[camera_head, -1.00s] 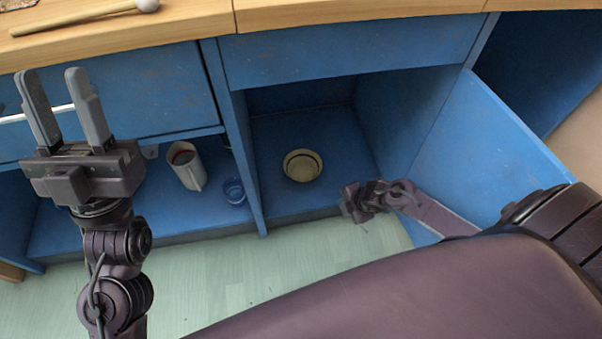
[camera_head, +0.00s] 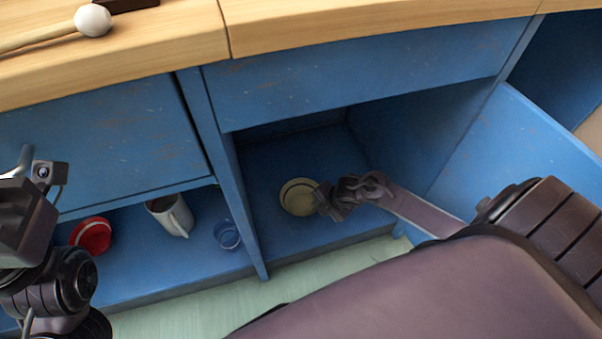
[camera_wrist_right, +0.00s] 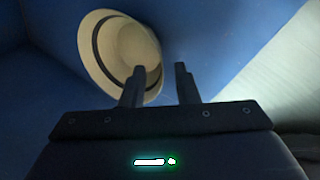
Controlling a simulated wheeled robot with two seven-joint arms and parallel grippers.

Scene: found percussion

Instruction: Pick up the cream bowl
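The cream bowl (camera_head: 297,196) stands on the floor of the open blue cupboard compartment. It has a dark band inside its rim. My right gripper (camera_head: 322,201) is at the bowl's right side in the head view and covers part of its edge. In the right wrist view the right gripper (camera_wrist_right: 160,80) is open. Its left finger overlaps the bowl (camera_wrist_right: 122,48), and the right finger is clear of it. I cannot tell whether they touch. My left gripper (camera_head: 22,205) is cut off at the left edge, so its fingertips are hidden.
A divider (camera_head: 232,170) separates the bowl from a white mug (camera_head: 178,217), a blue cup (camera_head: 228,235) and a red object (camera_head: 92,235). An open blue door (camera_head: 515,150) stands at the right. A mallet (camera_head: 92,20) lies on the wooden top.

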